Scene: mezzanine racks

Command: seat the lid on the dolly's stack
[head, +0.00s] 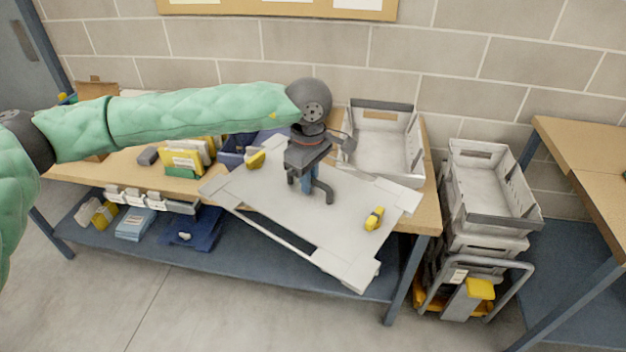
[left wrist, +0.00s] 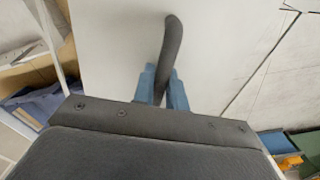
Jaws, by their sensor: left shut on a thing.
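The lid (head: 285,215) is a wide, light grey panel with two yellow latches and a dark handle. It hangs tilted over the front of the workbench, and it fills much of the left wrist view (left wrist: 115,50). My left gripper (head: 308,184) is above the lid's middle. In the left wrist view its blue fingertips (left wrist: 164,88) are shut on the dark curved handle. The dolly's stack (head: 492,215) of grey crates stands on the floor to the right of the bench, apart from the lid; its top crate is open and looks empty. My right gripper is out of view.
The workbench (head: 425,215) carries an open grey crate (head: 382,150) behind the lid, and yellow and blue items at left. Its blue lower shelf (head: 270,262) holds bins and folded blue things. The dolly's handle (head: 515,290) rises in front of the stack. Another table (head: 590,150) stands close at right.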

